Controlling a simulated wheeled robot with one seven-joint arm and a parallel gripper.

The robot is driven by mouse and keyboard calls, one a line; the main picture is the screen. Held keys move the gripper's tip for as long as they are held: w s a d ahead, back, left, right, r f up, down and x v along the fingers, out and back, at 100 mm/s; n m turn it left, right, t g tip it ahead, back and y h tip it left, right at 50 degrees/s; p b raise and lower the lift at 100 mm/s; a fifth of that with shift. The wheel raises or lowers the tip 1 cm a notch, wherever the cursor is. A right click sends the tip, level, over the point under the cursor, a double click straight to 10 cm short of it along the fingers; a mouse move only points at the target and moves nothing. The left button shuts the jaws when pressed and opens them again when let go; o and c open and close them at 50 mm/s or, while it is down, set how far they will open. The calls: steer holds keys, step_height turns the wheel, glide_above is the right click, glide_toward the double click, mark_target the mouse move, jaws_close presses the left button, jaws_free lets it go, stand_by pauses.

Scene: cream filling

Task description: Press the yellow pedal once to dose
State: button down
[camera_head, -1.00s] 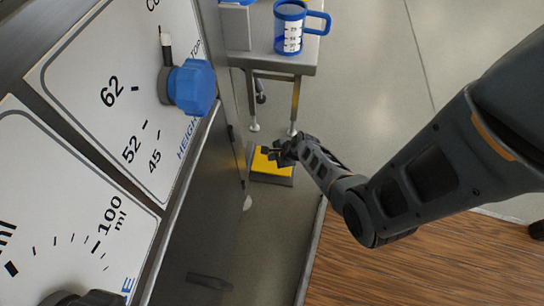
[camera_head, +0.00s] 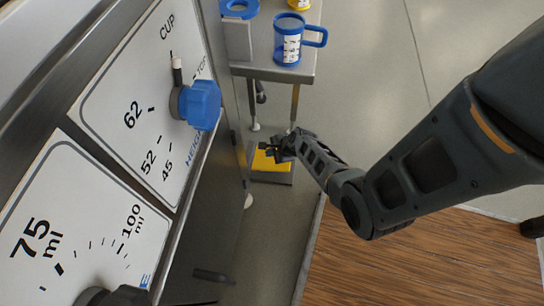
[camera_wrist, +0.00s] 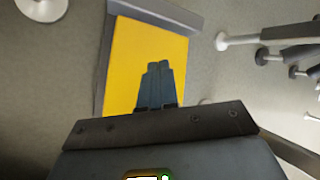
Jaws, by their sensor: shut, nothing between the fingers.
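The yellow pedal (camera_head: 268,162) lies low near the floor beneath the small metal table, in a grey frame. In the wrist view the pedal's yellow plate (camera_wrist: 128,50) fills the middle, with a grey edge along its top and left. My gripper (camera_head: 270,147) is over the pedal in the head view and hides part of it. In the wrist view my gripper's fingers (camera_wrist: 161,66) are together, empty, and seen against the yellow plate. I cannot tell whether the fingertips touch the plate.
A blue-rimmed measuring cup (camera_head: 288,42) stands on the metal table (camera_head: 270,70). The machine panel with a blue knob (camera_head: 203,105) is at the left. Table legs and white feet (camera_wrist: 222,41) stand beside the pedal. Open floor (camera_head: 390,90) lies to the right.

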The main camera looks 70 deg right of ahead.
mark_target(269, 159)
steer(key=shift+w+a+r+p, duration=0.1)
steer(key=shift+w+r+p, duration=0.1)
steer(key=shift+r+p, duration=0.65)
steer(key=shift+w+d+r+p, duration=0.1)
steer(key=shift+w+r+p, duration=0.15)
steer(key=shift+r+p, duration=0.55)
steer(key=shift+w+a+r+p, duration=0.1)
steer(key=shift+w+r+p, duration=0.1)
steer(key=shift+r+p, duration=0.6)
